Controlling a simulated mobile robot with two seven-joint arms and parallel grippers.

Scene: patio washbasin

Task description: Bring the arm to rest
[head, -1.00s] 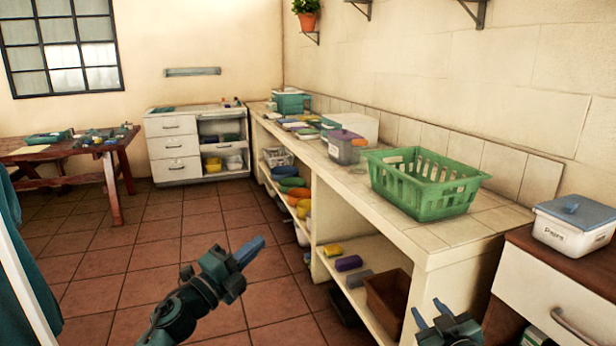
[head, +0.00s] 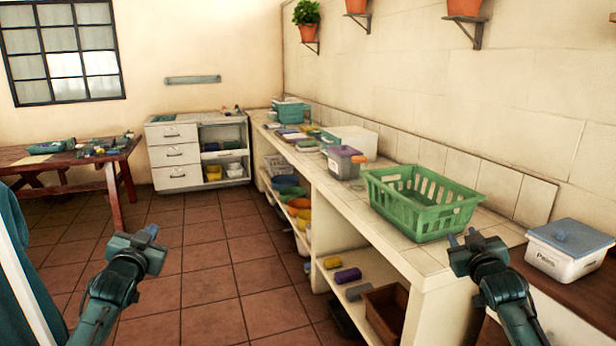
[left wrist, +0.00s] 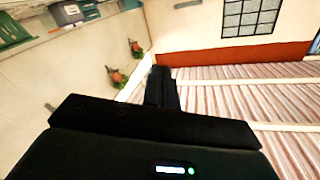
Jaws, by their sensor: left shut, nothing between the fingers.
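My left gripper (head: 150,231) is shut and empty, raised above the tiled floor at the lower left of the head view. In the left wrist view its dark fingers (left wrist: 162,85) are together, with wall and ceiling beyond. My right gripper (head: 463,237) is at the lower right, in front of the counter in the picture. Its two fingertips show apart with nothing between them. Neither gripper holds anything.
A long tiled counter (head: 400,240) runs along the right wall with a green basket (head: 425,222) on it. A lidded white box (head: 568,258) stands at the right. A wooden table (head: 70,160) is at the left. The floor (head: 200,270) between is clear.

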